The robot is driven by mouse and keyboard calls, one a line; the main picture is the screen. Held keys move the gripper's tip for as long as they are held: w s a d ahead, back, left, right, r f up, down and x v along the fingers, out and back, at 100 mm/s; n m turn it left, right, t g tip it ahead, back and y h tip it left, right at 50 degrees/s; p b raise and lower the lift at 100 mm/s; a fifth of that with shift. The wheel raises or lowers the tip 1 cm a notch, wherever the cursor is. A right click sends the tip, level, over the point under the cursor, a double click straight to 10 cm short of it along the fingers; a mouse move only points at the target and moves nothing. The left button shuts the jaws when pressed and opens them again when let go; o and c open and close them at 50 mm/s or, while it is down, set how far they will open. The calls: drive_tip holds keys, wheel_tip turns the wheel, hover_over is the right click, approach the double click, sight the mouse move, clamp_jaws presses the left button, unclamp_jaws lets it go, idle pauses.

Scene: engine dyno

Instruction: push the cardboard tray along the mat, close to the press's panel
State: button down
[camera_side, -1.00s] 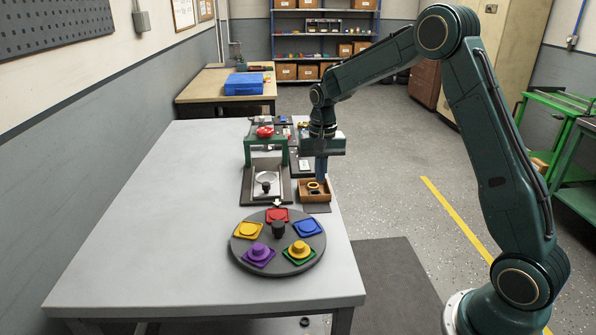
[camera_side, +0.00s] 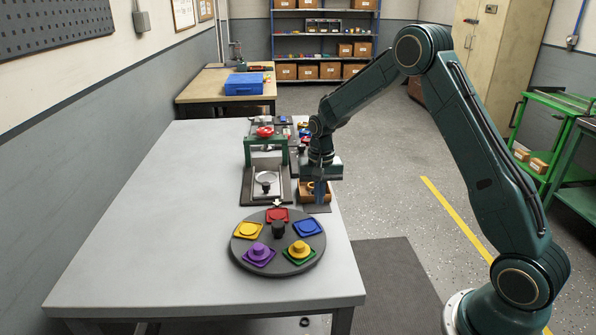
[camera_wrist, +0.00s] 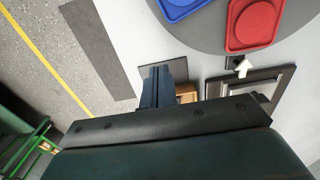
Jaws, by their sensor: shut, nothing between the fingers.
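The small brown cardboard tray (camera_side: 305,197) sits on the dark mat (camera_side: 318,209) at the table's right side, just right of the green press (camera_side: 265,152). A ring-shaped part shows inside it. My gripper (camera_side: 320,198) is shut and empty, pointing down, low at the tray's right part; its fingers hide some of the tray. I cannot tell whether they touch it. In the wrist view the shut fingers (camera_wrist: 157,72) stand over the mat (camera_wrist: 182,72), with a bit of the tray (camera_wrist: 187,93) beside them. The press's dark base (camera_side: 248,190) lies left of the tray.
A round dark turntable (camera_side: 278,262) with several coloured pieces stands in front of the press and tray. Small coloured items lie behind the tray. The left half of the grey table (camera_side: 150,220) is clear. The table's right edge is close to the mat.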

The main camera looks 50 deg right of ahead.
sight(318, 211)
wheel_tip(318, 211, down, 3)
drive_tip(key=shift+r, duration=0.1)
drive_tip(key=shift+w+d+f, duration=0.25)
drive_tip(key=shift+w+d, duration=1.2)
drive_tip(key=shift+w+d, duration=1.9)
drive_tip(key=shift+a, duration=0.1)
